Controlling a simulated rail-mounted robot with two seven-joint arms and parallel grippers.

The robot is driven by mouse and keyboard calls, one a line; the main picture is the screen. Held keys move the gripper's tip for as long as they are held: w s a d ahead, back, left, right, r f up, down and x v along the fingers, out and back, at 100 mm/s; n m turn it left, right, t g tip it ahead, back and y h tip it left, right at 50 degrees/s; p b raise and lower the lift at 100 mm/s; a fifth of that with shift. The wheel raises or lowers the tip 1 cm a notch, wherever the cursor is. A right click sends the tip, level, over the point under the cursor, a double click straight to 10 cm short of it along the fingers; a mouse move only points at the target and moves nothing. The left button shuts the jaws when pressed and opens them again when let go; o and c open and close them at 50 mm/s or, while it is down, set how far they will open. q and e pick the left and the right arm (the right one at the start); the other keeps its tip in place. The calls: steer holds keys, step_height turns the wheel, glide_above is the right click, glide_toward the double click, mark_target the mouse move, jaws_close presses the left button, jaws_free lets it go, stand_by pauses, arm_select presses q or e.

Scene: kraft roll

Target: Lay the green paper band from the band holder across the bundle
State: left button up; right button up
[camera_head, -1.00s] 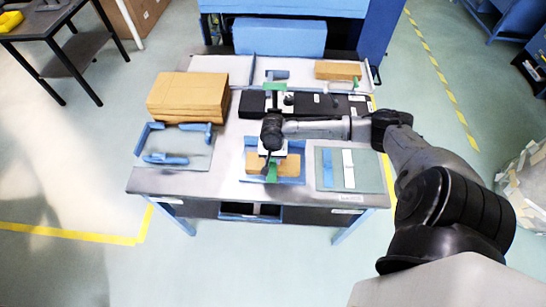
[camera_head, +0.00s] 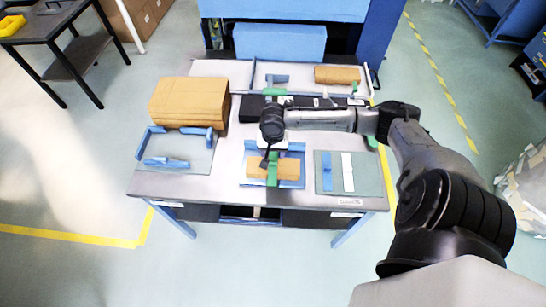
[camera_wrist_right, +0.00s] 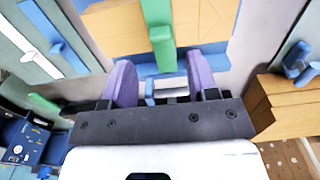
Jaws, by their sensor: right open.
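The bundle (camera_head: 259,169) is a brown kraft block in a blue cradle (camera_head: 292,184) at the table's front middle. A green paper band (camera_head: 272,170) lies across the middle of the bundle and hangs over its near side. My right gripper (camera_head: 267,153) is above the bundle's back side, its fingers partly hidden by the arm. In the right wrist view the open purple fingers (camera_wrist_right: 160,75) are apart and empty, with the green band (camera_wrist_right: 160,40) and bundle (camera_wrist_right: 115,35) beyond them. The dark band holder (camera_head: 247,107) is behind, partly covered by my arm. My left gripper is out of view.
A brown cardboard stack (camera_head: 188,102) stands at the left, behind a tray with blue blocks (camera_head: 166,163). A grey-green mat (camera_head: 370,175) with a blue and a white strip lies at the right. Another brown roll (camera_head: 337,74) lies at the back right.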

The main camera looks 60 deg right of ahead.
step_height(320, 180, up, 5)
steer(key=s+a+f+n+t+y, duration=0.1)
steer(key=s+a+f+n, duration=0.35)
steer(key=a, duration=0.45)
steer(key=s+a+f+n+t, duration=0.1)
steer(key=s+a+f+n, duration=0.35)
steer(key=a, duration=0.35)
steer(key=s+a+r+n+t, duration=0.1)
steer(key=s+a+r+n, duration=0.2)
steer(key=s+a+n, duration=0.3)
steer(key=shift+s+a+r+t+h+p, duration=0.3)
steer(key=shift+s+a+r+h+p, duration=0.1)
steer(key=shift+s, duration=0.85)
